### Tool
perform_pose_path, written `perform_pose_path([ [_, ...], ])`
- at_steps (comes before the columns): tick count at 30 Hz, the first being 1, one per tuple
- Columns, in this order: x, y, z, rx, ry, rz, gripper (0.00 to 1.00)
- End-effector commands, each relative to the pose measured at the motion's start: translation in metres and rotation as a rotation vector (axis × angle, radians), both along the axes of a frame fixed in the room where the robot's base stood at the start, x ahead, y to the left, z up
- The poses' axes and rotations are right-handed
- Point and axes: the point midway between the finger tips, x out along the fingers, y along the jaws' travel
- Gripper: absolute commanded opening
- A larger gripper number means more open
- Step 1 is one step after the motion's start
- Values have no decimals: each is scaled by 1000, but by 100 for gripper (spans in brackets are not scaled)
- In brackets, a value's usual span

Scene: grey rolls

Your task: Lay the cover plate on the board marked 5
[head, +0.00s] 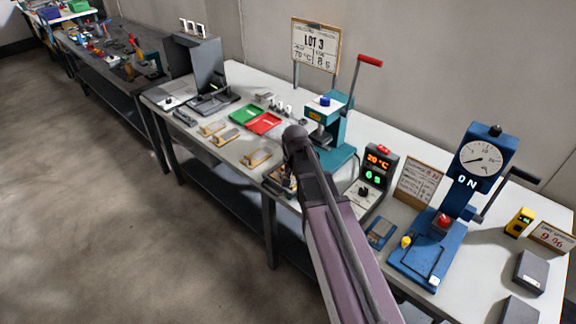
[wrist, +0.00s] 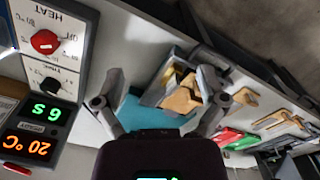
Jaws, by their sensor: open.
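In the wrist view my gripper (wrist: 160,76) is open, with one finger at each side. A tan angular piece (wrist: 182,96) on a grey base lies beyond the fingertips, nearer the right finger; contact cannot be told. In the head view my arm mostly hides that spot, and part of a board (head: 280,180) shows beside it. More tan boards with grey parts lie in a row to the left: a near one (head: 257,157), a middle one (head: 225,138) and a far one (head: 211,128). No number 5 is legible, and I cannot tell which piece is the cover plate.
A teal press (head: 338,130) stands behind my arm. The heat controller (head: 377,175) reads 20 °C and 6 s. Green (head: 245,114) and red (head: 264,123) trays lie behind the boards. A blue dial press (head: 478,165) stands at right.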

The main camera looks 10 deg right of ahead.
Motion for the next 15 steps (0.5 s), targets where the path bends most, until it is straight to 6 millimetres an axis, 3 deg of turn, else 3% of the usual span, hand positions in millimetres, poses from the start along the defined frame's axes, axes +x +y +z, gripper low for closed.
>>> perform_pose_path([
  [1,35,0,14,0,0,-65,91],
  [6,105,1,35,0,0,-298,91],
  [10,143,2,45,0,0,-437,91],
  [15,167,2,50,0,0,-537,91],
])
